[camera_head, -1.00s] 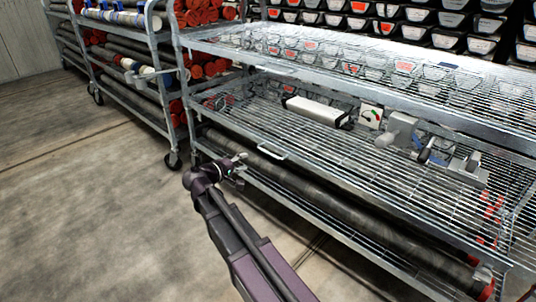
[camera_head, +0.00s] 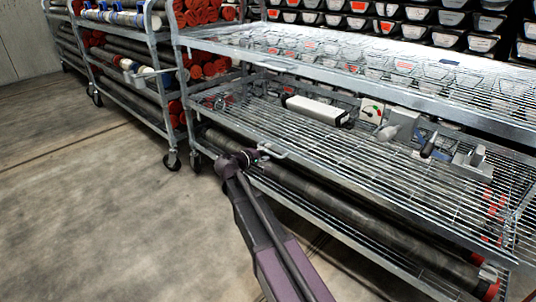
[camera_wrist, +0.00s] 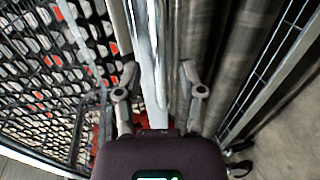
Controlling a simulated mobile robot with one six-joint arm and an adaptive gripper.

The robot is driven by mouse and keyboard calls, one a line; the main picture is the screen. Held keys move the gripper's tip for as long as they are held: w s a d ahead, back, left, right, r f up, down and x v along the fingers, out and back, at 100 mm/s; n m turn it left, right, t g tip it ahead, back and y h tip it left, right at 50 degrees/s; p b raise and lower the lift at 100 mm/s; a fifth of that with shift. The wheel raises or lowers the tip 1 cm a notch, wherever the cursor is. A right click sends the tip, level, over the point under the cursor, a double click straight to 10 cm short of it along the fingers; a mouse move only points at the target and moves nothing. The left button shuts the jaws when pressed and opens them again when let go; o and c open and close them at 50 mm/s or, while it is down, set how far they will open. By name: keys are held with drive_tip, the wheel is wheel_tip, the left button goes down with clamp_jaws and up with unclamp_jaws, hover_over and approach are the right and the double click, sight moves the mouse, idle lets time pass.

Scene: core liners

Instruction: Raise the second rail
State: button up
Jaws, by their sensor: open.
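The second rail (camera_head: 345,194) is the grey metal front edge of the cart's middle wire shelf, with a small bent handle (camera_head: 275,150) at its left part. My gripper (camera_head: 262,152) is at this handle, in front of the rail. In the wrist view, my open gripper (camera_wrist: 157,72) has one finger on each side of a bright metal bar (camera_wrist: 150,50), which runs up between them. Whether the fingers touch the bar I cannot tell. The handle's part behind my gripper is hidden in the head view.
The middle shelf holds a white box (camera_head: 318,110), a small panel with coloured buttons (camera_head: 371,111) and grey devices. Long dark core tubes (camera_head: 370,220) lie below it. A second cart (camera_head: 130,75) stands at the left. The concrete floor (camera_head: 80,200) at the left is clear.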

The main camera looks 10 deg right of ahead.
drive_tip(key=shift+w+d+f, duration=0.1)
drive_tip(key=shift+w+d, duration=0.3)
drive_tip(key=shift+d, duration=0.15)
clamp_jaws()
wheel_tip(320, 180, up, 5)
drive_tip(key=p, duration=0.5)
drive_tip(key=shift+r, duration=0.2)
drive_tip(key=shift+w, duration=0.1)
